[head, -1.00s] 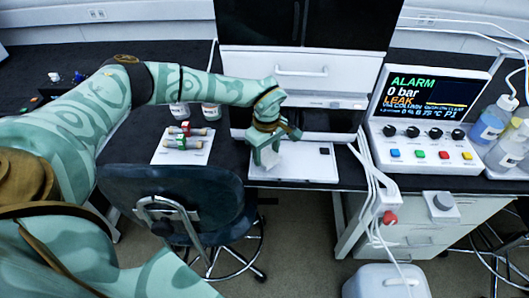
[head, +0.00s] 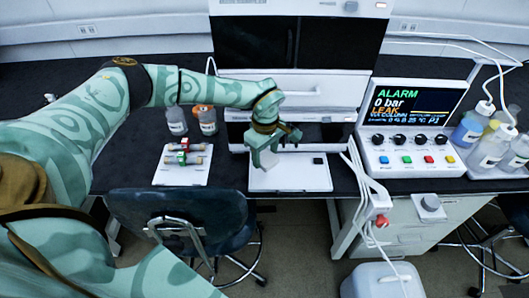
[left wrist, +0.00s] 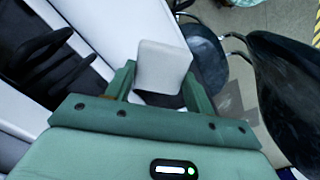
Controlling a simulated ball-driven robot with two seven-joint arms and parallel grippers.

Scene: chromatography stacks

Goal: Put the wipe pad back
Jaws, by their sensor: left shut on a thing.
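The wipe pad (left wrist: 162,66) is a pale, roughly square block. In the left wrist view it sits between the two green fingers of my left gripper (left wrist: 160,85), which is shut on it. In the head view my left gripper (head: 272,152) is over the left part of a white tray (head: 300,181) in front of the instrument stack. A pale bit of the pad shows between the fingers there. I cannot tell whether the pad touches the tray. My right gripper is not in view.
The instrument stack (head: 325,83) rises right behind the tray. A white board (head: 181,176) with small fittings lies left, near bottles (head: 207,121). The alarm console (head: 408,158) and white cables (head: 362,180) are right. A black chair (head: 180,210) stands in front.

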